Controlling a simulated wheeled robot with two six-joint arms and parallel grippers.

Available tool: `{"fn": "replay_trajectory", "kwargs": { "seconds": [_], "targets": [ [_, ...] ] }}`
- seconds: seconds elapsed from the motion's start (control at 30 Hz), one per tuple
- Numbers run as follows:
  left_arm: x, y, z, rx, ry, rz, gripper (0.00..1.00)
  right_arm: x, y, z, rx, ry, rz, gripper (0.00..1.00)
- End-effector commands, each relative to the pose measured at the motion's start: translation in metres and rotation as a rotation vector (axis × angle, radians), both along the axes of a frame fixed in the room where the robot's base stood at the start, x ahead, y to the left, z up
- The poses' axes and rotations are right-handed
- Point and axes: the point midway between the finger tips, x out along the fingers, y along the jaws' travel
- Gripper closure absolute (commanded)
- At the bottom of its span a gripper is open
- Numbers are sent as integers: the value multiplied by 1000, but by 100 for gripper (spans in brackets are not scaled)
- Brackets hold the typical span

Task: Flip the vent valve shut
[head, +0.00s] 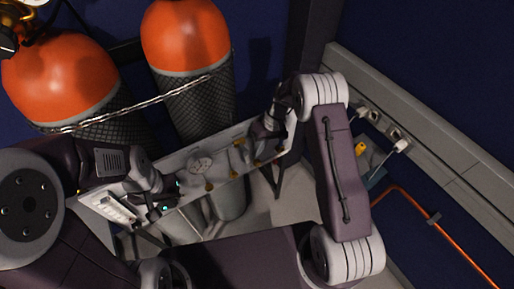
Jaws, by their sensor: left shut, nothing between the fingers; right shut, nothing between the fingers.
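A pale panel (222,150) runs across the middle of the head view, with a round gauge (202,163) and several small brass fittings. One brass fitting (209,187) is below the gauge and another (239,143) is right of it. I cannot tell which is the vent valve or how its lever stands. My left gripper (172,201) is shut and empty at the panel's left part, beside small green lights. My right gripper (259,152) is shut and empty at the panel's right part, close to the fittings. Its fingertips are dark and hard to make out; contact is unclear.
Two orange-topped cylinders stand behind the panel, a left one (60,78) and a right one (186,36), with a chain (140,107) across them. A grey wall rail (440,140) with sockets and an orange hose (412,205) are at right. Pale floor shows below the panel.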

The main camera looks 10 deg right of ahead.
Motion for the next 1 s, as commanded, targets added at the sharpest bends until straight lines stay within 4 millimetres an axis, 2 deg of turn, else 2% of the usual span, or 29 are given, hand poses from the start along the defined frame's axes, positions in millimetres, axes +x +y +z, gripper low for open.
{"fn": "replay_trajectory", "kwargs": {
  "seconds": [0.2, 0.33, 0.93, 1.0],
  "targets": [
    [0, 0, -2, 0, 0, 0, 100, 6, -16, 39, -1, -3, -1, 100],
    [0, 0, -2, 0, 0, 0, 100, 9, -22, 52, 0, -2, -2, 100],
    [0, 0, -2, 0, 0, 0, 100, 8, -23, 57, 0, 0, 0, 100],
    [0, 0, -1, 0, 0, 0, 100, 11, -21, 64, -1, -17, 5, 100]
  ]
}}
